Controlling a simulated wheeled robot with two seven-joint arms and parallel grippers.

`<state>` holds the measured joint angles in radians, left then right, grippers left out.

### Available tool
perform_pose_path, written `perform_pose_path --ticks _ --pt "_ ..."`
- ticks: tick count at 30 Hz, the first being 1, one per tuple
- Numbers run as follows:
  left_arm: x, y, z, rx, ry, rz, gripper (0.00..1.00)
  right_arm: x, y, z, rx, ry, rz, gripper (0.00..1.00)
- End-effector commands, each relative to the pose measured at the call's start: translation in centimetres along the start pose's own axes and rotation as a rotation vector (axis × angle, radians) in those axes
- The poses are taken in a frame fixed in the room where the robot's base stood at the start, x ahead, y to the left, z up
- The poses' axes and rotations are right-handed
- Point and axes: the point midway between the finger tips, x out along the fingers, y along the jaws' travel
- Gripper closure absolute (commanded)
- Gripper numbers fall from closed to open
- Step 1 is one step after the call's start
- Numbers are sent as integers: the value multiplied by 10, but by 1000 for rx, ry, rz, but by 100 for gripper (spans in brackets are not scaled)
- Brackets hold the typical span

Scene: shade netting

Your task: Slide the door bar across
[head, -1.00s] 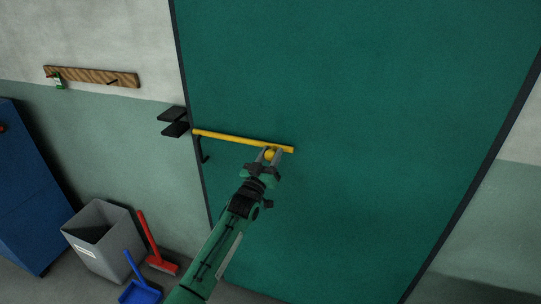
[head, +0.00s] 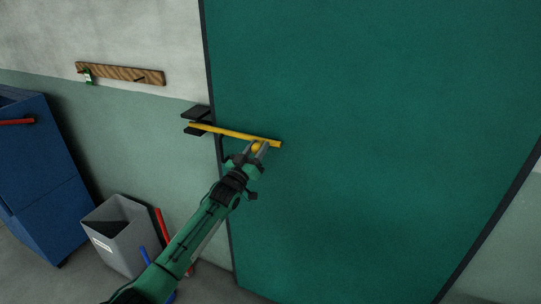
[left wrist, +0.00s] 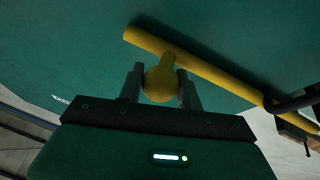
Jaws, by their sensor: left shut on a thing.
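The yellow door bar (head: 238,134) lies across the left edge of the green door (head: 370,150). Its left end sits between the two black plates of the bracket (head: 196,113) on the wall beside the door frame. My left gripper (head: 257,149) is shut on the round yellow knob (left wrist: 160,82) near the bar's right end. In the left wrist view the knob is between the two fingers, with the bar (left wrist: 200,66) just beyond it. A dark guide (left wrist: 295,102) holds the bar at the right of that view. My right gripper is not in view.
A wooden rail (head: 120,74) with a small green item hangs on the wall at left. Below stand a blue cabinet (head: 45,180) and a grey bin (head: 118,238). A red-handled brush (head: 161,225) and a blue-handled tool are partly hidden behind my arm.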

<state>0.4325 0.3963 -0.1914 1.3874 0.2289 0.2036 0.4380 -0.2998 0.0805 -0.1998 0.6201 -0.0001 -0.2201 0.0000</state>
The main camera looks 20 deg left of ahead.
Motion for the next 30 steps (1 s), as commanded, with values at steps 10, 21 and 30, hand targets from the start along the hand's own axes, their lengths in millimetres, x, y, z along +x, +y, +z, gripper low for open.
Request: perform_pose_path --ticks 10,21,30 --pt "0 -6 -2 0 -1 -3 100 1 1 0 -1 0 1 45" --pt "0 -5 -1 -1 -1 -1 44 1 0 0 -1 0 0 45" --pt "-24 -5 2 -1 -3 -1 44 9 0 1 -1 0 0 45"
